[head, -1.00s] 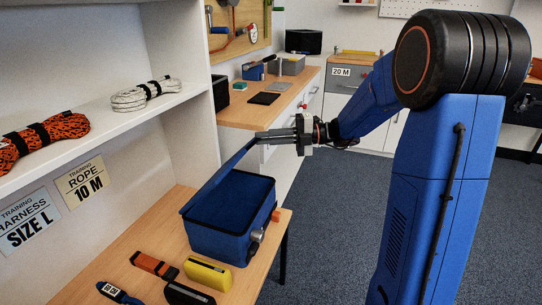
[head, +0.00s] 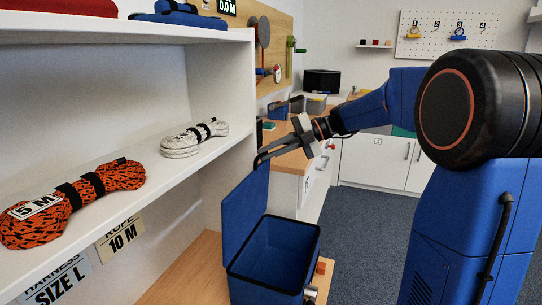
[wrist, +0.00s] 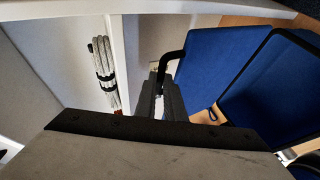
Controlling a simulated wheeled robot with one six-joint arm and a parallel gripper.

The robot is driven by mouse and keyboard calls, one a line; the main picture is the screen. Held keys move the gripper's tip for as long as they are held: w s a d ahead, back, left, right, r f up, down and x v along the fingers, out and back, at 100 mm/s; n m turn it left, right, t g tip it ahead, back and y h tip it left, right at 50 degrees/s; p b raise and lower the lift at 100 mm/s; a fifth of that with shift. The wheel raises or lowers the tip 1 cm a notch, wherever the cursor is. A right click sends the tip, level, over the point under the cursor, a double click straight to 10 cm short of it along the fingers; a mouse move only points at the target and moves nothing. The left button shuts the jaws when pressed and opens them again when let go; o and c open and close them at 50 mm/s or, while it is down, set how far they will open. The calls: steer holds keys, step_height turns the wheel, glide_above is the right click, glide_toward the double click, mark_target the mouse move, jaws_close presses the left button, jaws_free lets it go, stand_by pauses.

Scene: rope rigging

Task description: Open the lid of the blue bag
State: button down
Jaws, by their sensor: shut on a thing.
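The blue bag (head: 265,287) stands on the wooden bench with its top open and its dark blue inside showing. Its lid (head: 243,215) stands about upright along the bag's left side. My gripper (head: 263,158) is shut at the lid's top edge, above the bag. In the wrist view, the fingers (wrist: 168,103) meet a black piece at the edge of the lid (wrist: 212,62). The open bag (wrist: 275,85) lies to the right there. The exact grip is partly hidden by the fingers.
A white shelf (head: 165,172) to the left carries an orange rope coil (head: 75,200) and a white rope coil (head: 195,138). A bench with drawers (head: 310,185) stands behind my gripper. Grey floor (head: 368,215) lies open to the right.

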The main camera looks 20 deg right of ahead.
steer(key=shift+w+a+r, duration=0.15)
steer(key=shift+w+r, duration=0.05)
steer(key=shift+r, duration=0.25)
steer(key=c, duration=1.8)
jaws_free()
steer(key=shift+s+r, duration=0.1)
steer(key=shift+c, duration=0.2)
steer(key=shift+f, duration=0.2)
steer(key=v, duration=1.7)
steer(key=shift+r, duration=0.25)
